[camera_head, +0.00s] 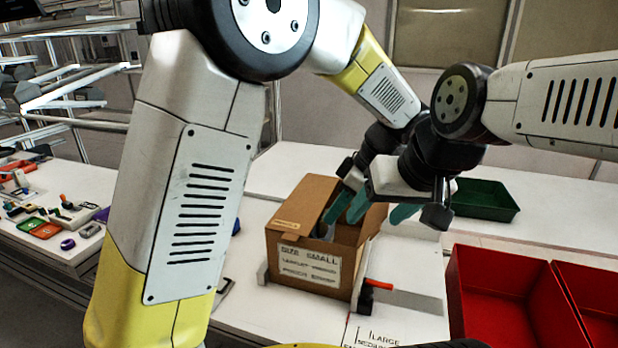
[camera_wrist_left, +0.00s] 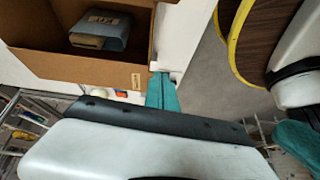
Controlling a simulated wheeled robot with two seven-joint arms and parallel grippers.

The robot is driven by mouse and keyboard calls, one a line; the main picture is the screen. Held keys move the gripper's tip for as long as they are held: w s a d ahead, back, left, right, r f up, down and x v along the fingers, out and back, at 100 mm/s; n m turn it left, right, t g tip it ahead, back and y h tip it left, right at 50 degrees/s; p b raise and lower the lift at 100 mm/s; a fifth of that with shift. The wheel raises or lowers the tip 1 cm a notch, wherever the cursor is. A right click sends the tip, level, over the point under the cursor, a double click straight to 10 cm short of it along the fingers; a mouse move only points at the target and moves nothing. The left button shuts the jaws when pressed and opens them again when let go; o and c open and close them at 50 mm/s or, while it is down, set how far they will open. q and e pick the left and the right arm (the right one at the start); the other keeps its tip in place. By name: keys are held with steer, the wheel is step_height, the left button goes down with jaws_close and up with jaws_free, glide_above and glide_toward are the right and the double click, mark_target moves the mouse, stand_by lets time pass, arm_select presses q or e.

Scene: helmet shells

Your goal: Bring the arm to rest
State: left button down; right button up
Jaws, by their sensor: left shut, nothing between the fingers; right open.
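My left gripper (camera_head: 337,207) is shut and empty, its teal fingers over the open cardboard box in the head view. The shut fingers (camera_wrist_left: 162,92) show beside the box's edge in the left wrist view. My right gripper (camera_head: 382,211) is open, with teal fingers apart, at the right side of the box. The two grippers overlap in the head view, so the gap between them is hard to judge. My left arm (camera_head: 200,190) crosses the left of the head view and bends over at the top.
The cardboard box (camera_head: 315,268), labelled SIZE SMALL, stands on the white table; a grey-blue piece (camera_wrist_left: 100,30) lies inside. Red bins (camera_head: 495,300) stand at right and a green tray (camera_head: 485,200) behind. Small coloured parts (camera_head: 50,215) lie on the left table.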

arm_select(q)
steer(key=s+a+r+m+t+h, duration=0.1)
steer(key=s+a+r+m+h, duration=0.1)
steer(key=s+a+m, duration=0.2)
steer(key=s+a+r+m+t+h, duration=0.1)
steer(key=s+a+r+m+h, duration=0.2)
steer(key=a, duration=0.8)
steer(key=s+a+r+m+t+h, duration=0.2)
steer(key=s+a+m, duration=0.3)
steer(key=a, duration=0.3)
steer(key=shift+a+r+m, duration=0.15)
steer(key=shift+r+m, duration=0.2)
steer(key=shift+m, duration=0.35)
steer(key=shift+s, duration=0.1)
